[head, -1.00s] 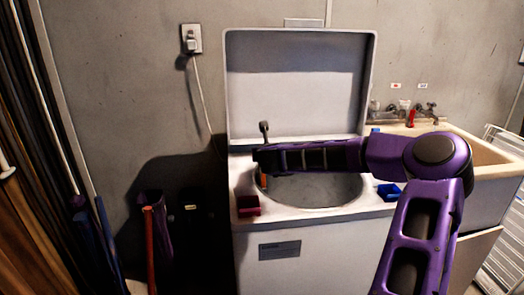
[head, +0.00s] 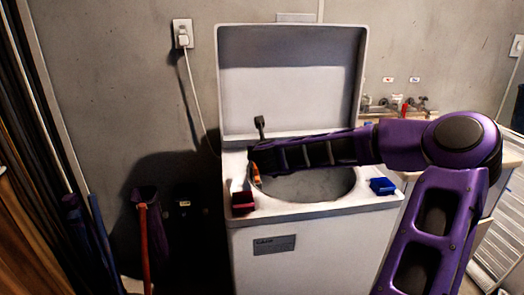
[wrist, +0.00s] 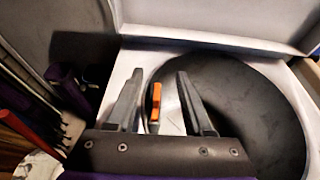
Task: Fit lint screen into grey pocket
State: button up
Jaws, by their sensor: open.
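A small orange piece (wrist: 155,100), likely the lint screen's tab, stands at the left edge of the round tub opening. It also shows in the head view (head: 256,174) just under my gripper's end. My gripper (wrist: 156,76) is open, with one finger on each side of the orange piece in the wrist view. I cannot tell whether either finger touches it. Pale, thin parts show beside and below the orange piece, partly hidden by the gripper body. I cannot make out a grey pocket for certain.
The white washer (head: 310,245) has its lid (head: 290,80) raised behind the tub. A dark red box (head: 243,202) sits at its front left and a blue box (head: 382,186) at its right. A dark upright post (head: 260,127) stands behind my gripper.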

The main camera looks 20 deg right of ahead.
jog(key=p+v, duration=0.1)
jog(key=v, duration=1)
jog(key=shift+s+p, duration=0.25)
jog(key=shift+p, duration=0.15)
